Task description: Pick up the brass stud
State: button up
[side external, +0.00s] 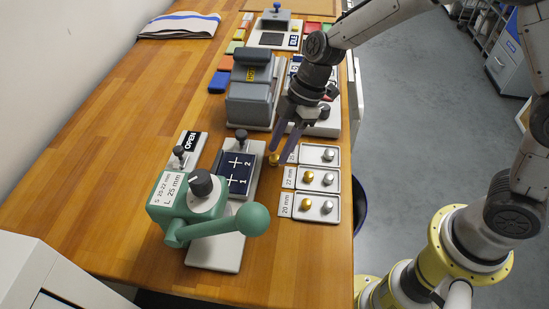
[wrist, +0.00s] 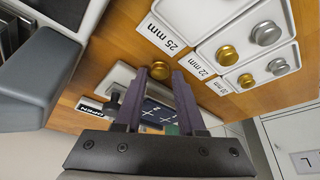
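A brass stud (side external: 274,160) shows just below my fingertips in the side view, left of the 25 mm label. In the wrist view the stud (wrist: 159,70) appears between the two fingertips, with a narrow gap on each side. It seems to rest on the wooden table, apart from the fingers, though its exact height is hard to judge. My gripper (side external: 281,152) is open and points down over it; its dark fingers also show in the wrist view (wrist: 160,72). The 25 mm tray (side external: 335,163) shows only a silver stud (side external: 328,154).
The 22 mm tray (side external: 334,187) and 20 mm tray (side external: 333,217) each hold a brass and a silver stud. A green lever press (side external: 190,215) and a dark blue plate (side external: 237,178) stand left of the gripper. A grey block machine (side external: 250,103) stands behind.

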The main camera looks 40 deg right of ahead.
jog(key=shift+a+f, duration=0.25)
jog(key=shift+f, duration=0.35)
grip_shut()
jog(key=shift+r, duration=0.15)
jog(key=shift+w+r, duration=0.1)
jog(key=shift+r, duration=0.5)
jog(key=s+d+r, duration=0.6)
jog(key=s+r, duration=0.5)
jog(key=s, duration=0.1)
jog(key=shift+s+d+r, duration=0.2)
jog(key=shift+s+r, duration=0.1)
jog(key=shift+s, duration=0.1)
